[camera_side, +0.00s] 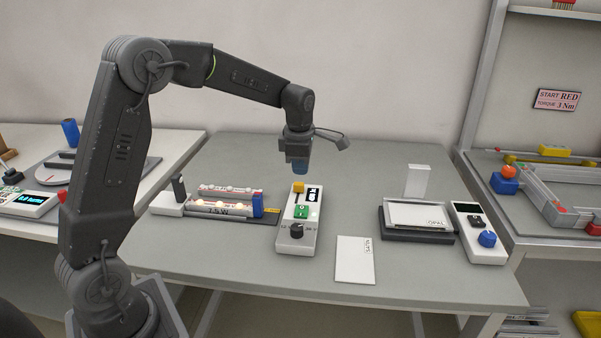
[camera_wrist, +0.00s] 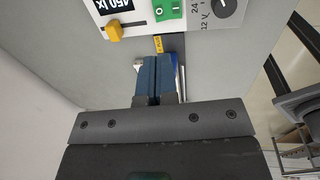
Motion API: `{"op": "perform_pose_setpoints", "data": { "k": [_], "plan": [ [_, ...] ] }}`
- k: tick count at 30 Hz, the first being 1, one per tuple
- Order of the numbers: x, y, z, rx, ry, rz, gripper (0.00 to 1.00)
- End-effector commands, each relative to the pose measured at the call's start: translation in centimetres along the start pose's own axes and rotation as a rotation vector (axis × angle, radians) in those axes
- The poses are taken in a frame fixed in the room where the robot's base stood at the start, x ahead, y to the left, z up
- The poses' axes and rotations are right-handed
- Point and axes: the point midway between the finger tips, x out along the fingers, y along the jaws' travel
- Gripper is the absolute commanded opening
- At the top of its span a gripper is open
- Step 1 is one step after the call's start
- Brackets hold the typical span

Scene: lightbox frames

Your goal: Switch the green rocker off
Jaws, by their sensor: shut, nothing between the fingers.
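The green rocker (camera_side: 301,211) sits on a white control box (camera_side: 289,245), between a yellow slider knob (camera_side: 299,187) and a black dial (camera_side: 296,230). In the wrist view the rocker (camera_wrist: 168,9) is at the top edge, partly cut off. Which way it is tipped I cannot tell. My gripper (camera_side: 300,170) points down above the far end of the box, higher than the rocker and not touching it. In the wrist view its blue fingers (camera_wrist: 157,62) are closed together and empty.
Left of the box is a lamp unit (camera_side: 226,208) with glowing bulbs and a blue end block (camera_side: 257,205). On the right are a white card (camera_side: 355,261), a black tray with a white panel (camera_side: 418,215) and another control box (camera_side: 487,256). Space above the box is clear.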

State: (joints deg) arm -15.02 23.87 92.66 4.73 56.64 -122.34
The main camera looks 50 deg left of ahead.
Motion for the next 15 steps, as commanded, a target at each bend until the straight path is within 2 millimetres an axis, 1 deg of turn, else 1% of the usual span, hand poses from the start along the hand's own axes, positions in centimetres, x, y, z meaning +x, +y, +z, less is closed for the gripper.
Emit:
{"op": "perform_pose_setpoints", "data": {
  "k": [1, 9, 15],
  "plan": [
    [1.1, -0.1, -0.1, 0.000, 0.003, -0.005, 0.00],
    [6.7, -0.1, -0.1, -0.001, 0.003, -0.005, 0.00],
    [10.1, -0.1, -0.1, 0.000, 0.002, -0.004, 0.00]
  ]
}}
